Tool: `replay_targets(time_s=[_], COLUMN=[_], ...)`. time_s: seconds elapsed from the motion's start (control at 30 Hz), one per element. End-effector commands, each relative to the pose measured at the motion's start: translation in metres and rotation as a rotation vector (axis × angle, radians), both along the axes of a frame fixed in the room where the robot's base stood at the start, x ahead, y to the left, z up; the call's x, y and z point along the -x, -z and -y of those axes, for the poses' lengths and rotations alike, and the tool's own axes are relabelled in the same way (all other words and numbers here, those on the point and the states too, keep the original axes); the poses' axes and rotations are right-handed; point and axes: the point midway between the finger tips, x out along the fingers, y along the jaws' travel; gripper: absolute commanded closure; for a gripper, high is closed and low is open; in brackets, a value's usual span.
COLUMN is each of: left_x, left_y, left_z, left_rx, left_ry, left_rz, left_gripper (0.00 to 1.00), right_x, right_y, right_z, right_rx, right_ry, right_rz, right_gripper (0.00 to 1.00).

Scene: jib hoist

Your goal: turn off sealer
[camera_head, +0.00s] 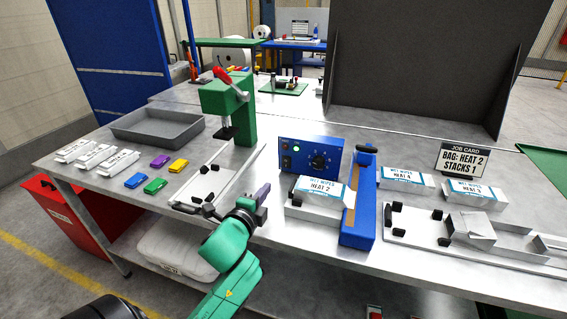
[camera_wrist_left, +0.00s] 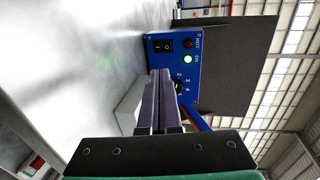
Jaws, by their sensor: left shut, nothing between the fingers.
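The sealer's blue control box (camera_head: 312,157) stands on the bench in the middle of the head view. It has a lit green lamp (camera_head: 296,149), a black dial (camera_head: 319,160) and a black rocker switch (camera_head: 286,163). In the left wrist view the rocker switch (camera_wrist_left: 162,45) shows its I and 0 marks, beside a dark red HOT lamp (camera_wrist_left: 188,43) and the lit green ON lamp (camera_wrist_left: 188,59). My left gripper (camera_head: 264,190) is shut and empty, in front of the box and to its left, apart from it. Its fingers (camera_wrist_left: 164,80) partly cover the dial area. My right gripper is not in view.
The sealer's blue arm (camera_head: 362,205) and a HEAT 2 wipes pack (camera_head: 318,188) lie right of my gripper. A green press (camera_head: 229,108) stands behind left, near a grey tray (camera_head: 158,126). A job card (camera_head: 463,160) and more packs stand right.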

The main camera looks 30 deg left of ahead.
Motion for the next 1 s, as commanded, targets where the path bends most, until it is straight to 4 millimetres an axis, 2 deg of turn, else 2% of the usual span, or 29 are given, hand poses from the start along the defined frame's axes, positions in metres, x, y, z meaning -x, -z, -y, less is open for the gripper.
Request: replay_targets(time_s=[0.1, 0.23, 0.47, 0.67, 0.73, 0.9, 1.0], left_x=[-0.001, -0.012, -0.057, -0.099, -0.112, -0.131, -0.134], left_y=[0.000, 0.001, 0.009, 0.018, 0.014, 0.014, 0.014], left_z=[0.000, -0.003, -0.014, -0.025, -0.028, -0.033, -0.034], left_rx=[0.000, 0.001, 0.001, 0.001, 0.002, 0.002, 0.001], left_ry=[0.000, -0.001, -0.001, -0.001, -0.002, 0.000, 0.000], left_rz=[0.000, 0.001, 0.002, 0.001, 0.002, 0.001, -0.001], left_gripper=[1.00, 1.00, 1.00, 1.00, 1.00, 1.00, 1.00], right_x=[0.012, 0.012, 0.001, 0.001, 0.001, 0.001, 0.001], right_y=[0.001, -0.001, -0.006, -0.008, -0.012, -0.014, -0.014], right_z=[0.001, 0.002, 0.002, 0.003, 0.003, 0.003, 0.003], right_rx=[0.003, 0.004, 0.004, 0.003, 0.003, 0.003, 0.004], right_ry=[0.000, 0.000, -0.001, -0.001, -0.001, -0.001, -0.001], right_rz=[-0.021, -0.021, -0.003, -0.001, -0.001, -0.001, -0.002], right_gripper=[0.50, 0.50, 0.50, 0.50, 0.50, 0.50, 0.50])
